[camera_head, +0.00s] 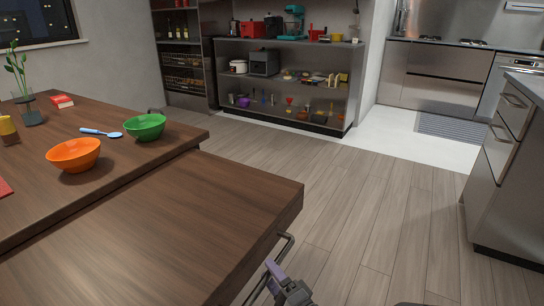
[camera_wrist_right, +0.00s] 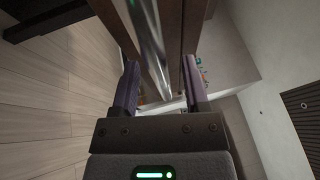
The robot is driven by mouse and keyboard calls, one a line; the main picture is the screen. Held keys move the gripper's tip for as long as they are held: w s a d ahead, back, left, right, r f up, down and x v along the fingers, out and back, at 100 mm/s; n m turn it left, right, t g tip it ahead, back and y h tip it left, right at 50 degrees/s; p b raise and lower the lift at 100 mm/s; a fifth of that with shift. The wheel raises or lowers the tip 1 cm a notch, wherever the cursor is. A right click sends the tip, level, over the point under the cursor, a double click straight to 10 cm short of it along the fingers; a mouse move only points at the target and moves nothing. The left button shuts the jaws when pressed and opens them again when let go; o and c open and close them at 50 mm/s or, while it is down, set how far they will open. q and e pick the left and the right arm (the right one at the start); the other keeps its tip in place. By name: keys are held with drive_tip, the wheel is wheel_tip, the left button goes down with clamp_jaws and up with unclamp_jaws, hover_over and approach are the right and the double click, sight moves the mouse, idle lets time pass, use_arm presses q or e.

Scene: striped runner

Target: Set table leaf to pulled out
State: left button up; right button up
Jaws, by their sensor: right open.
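The brown wooden table (camera_head: 120,195) fills the left of the head view. Its table leaf (camera_head: 190,235) sticks out from under the main top at the front right, a step lower. A metal bar handle (camera_head: 283,250) runs along the leaf's right edge. My right gripper (camera_head: 277,275) is at the bottom of the head view, beside the handle, partly cut off by the frame. In the right wrist view its two purple fingers (camera_wrist_right: 160,75) are apart, with the metal bar (camera_wrist_right: 152,45) between them. I cannot tell whether they touch it. My left gripper is not in view.
The wood floor (camera_head: 360,215) right of the leaf is clear. A counter with drawers (camera_head: 508,165) stands at the right.

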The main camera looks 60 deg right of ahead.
use_arm(q)
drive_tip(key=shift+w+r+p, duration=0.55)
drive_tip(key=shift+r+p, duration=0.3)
drive_tip(key=shift+p, duration=0.15)
use_arm(e)
drive_tip(key=v, duration=1)
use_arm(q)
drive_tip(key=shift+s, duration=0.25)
use_arm(e)
drive_tip(key=shift+w, duration=0.1)
